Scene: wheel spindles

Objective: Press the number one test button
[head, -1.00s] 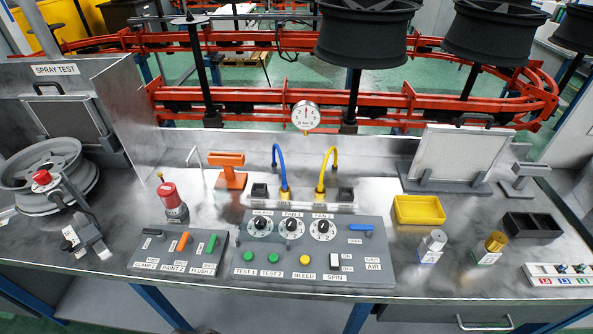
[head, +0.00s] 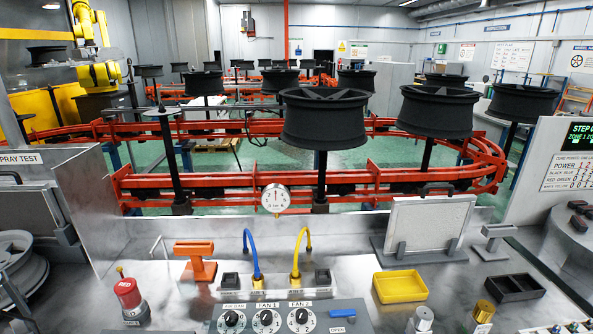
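The control panel (head: 268,318) is at the bottom centre of the head view and is cut off by the lower edge. Only its upper part shows, with knobs for FAN 1 (head: 266,319) and FAN 2 (head: 301,317), another knob (head: 232,319) to their left, and a blue lever (head: 342,313). The part with the TEST 1 button is below the frame and hidden now. Neither of my grippers is in view.
A blue hose (head: 252,255) and a yellow hose (head: 297,255) rise behind the panel near a round gauge (head: 275,198).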

